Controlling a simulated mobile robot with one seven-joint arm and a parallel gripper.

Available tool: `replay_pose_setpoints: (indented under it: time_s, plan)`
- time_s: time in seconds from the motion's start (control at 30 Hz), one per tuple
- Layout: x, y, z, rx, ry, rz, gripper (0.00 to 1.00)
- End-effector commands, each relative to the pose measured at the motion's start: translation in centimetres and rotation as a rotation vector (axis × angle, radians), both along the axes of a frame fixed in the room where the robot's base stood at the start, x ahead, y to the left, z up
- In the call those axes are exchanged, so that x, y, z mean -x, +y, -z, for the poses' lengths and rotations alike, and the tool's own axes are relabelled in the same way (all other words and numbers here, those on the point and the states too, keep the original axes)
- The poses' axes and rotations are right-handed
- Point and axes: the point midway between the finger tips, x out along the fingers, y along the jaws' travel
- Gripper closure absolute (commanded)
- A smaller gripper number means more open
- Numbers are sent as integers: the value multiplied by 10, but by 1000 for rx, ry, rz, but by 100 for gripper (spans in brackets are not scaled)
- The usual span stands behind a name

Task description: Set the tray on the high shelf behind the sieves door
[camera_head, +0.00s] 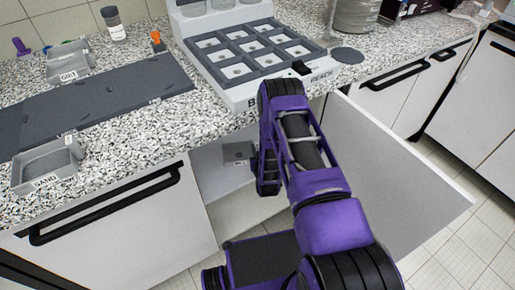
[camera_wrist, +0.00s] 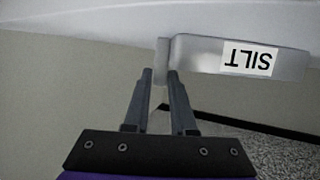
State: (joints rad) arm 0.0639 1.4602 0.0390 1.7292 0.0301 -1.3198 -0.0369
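The silver-grey tray labelled SILT (camera_wrist: 205,56) shows upside down in the wrist view, close to a pale surface at the top of the picture. My gripper (camera_wrist: 160,72) has its two fingers close together, with a narrow upright part at the tray's end between the tips; it looks gripped there. In the head view my gripper is inside the open cabinet, mostly hidden by my arm. A small grey piece (camera_head: 238,153) beside it, high in the cabinet, appears to be the tray. The white cabinet door (camera_head: 400,180) stands wide open to the right of my arm.
The speckled counter edge lies just above the cabinet opening. On the counter are a GRIT tray (camera_head: 70,65), a SAND tray (camera_head: 45,168), a dark mat (camera_head: 110,92) and a rack of square cells (camera_head: 235,90). A lower cabinet shelf (camera_head: 240,207) looks bare.

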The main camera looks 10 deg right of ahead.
Motion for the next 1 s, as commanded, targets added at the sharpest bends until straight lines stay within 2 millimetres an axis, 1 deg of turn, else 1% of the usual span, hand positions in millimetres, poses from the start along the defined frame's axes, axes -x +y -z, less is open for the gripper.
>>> replay_pose_setpoints:
  time_s: [0.03, 0.1, 0.13, 0.37, 0.47, 0.5, 0.57, 0.67, 0.9, 1.0]
  plan:
    - [0, 0, 0, 0, 0, 0, 65]
    - [0, 0, 0, 0, 0, 0, 52]
    - [0, 0, 0, 0, 0, 0, 51]
    - [0, 0, 0, 0, 0, 0, 51]
    - [0, 0, -4, 0, 0, 0, 51]
    - [3, 0, -5, 0, 2, 0, 51]
    - [11, 1, -7, 0, 4, 0, 51]
    - [28, 3, -13, -1, 5, -1, 51]
    - [79, 6, -29, -1, 5, -1, 51]
    - [95, 8, -34, 0, 3, 0, 51]
